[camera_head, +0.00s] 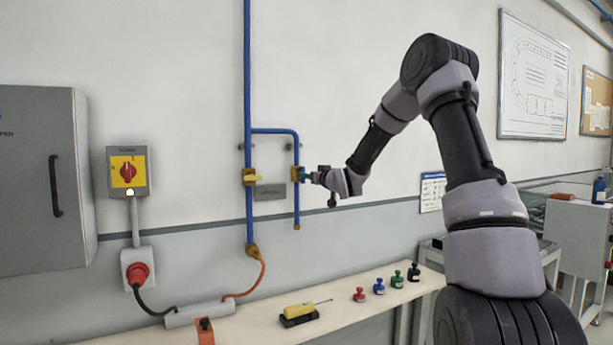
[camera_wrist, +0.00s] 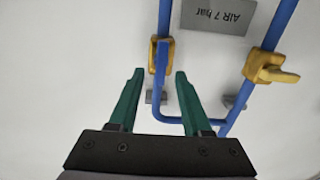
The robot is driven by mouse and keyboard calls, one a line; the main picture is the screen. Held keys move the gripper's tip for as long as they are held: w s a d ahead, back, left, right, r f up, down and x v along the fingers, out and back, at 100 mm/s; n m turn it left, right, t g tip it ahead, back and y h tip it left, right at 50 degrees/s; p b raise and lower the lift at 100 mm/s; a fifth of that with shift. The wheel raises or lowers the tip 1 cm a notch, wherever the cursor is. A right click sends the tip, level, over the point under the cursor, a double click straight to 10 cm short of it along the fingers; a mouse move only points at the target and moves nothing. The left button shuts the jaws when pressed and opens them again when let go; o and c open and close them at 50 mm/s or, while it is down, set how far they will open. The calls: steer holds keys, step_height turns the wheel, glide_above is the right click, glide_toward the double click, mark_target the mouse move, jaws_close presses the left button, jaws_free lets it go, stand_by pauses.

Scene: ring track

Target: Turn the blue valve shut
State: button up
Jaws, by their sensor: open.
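Two yellow valves sit on blue pipes on the wall. The branch-pipe valve (camera_head: 296,174) is right in front of my gripper (camera_head: 306,177). In the wrist view this valve (camera_wrist: 154,56) lies just beyond the gap between my green fingers (camera_wrist: 159,72), its handle roughly along the pipe. The fingers are apart with nothing gripped between them; contact with the handle cannot be told. The main-pipe valve (camera_head: 249,177) is to the left in the head view; it also shows at right in the wrist view (camera_wrist: 264,67), with its handle crosswise.
A grey sign (camera_wrist: 217,15) reads "AIR 7 bar", upside down in the wrist view. A bench (camera_head: 345,312) below holds a yellow tool (camera_head: 299,310) and several small colored knobs. A red-yellow switch (camera_head: 128,172) and grey cabinet (camera_head: 40,180) are at left.

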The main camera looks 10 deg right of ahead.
steer(key=shift+x, duration=1.2)
jaws_close()
steer(key=shift+a+n, duration=0.1)
steer(key=shift+n, duration=0.2)
steer(key=shift+s+a+f+n, duration=0.1)
steer(key=shift+n, duration=2.75)
steer(key=shift+a+f+n, duration=0.1)
steer(key=shift+f+n, duration=0.05)
steer(key=shift+n, duration=2.75)
steer(key=shift+s+a+f+n, duration=0.1)
steer(key=shift+n, duration=2.75)
